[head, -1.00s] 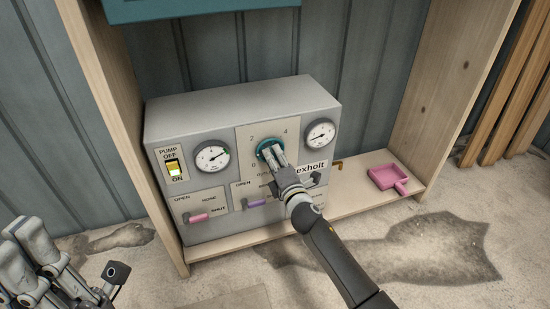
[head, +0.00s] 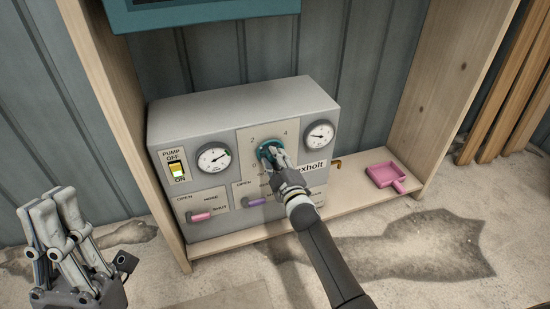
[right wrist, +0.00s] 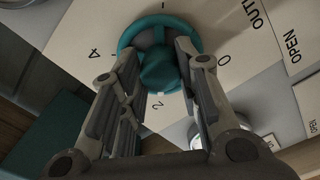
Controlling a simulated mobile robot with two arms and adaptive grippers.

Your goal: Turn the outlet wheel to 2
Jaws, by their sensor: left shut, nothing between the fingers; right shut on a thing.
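The teal outlet wheel (head: 271,146) is on the upper front of the grey pump panel, with 2 at its upper left and 4 at its upper right. My right gripper (head: 270,157) is at the wheel, its fingers shut on it. In the right wrist view my right gripper (right wrist: 160,75) has fingers on both sides of the teal wheel (right wrist: 125,42), with 4, 2 and 0 around it. My left gripper (head: 50,205) is shut and empty, at the far left, away from the panel.
The panel (head: 235,98) also has two gauges, a yellow pump switch (head: 176,169), a pink lever (head: 201,216) and a purple lever (head: 257,202). A pink tray (head: 384,177) lies on the wooden shelf at the right. Wooden side boards flank the panel.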

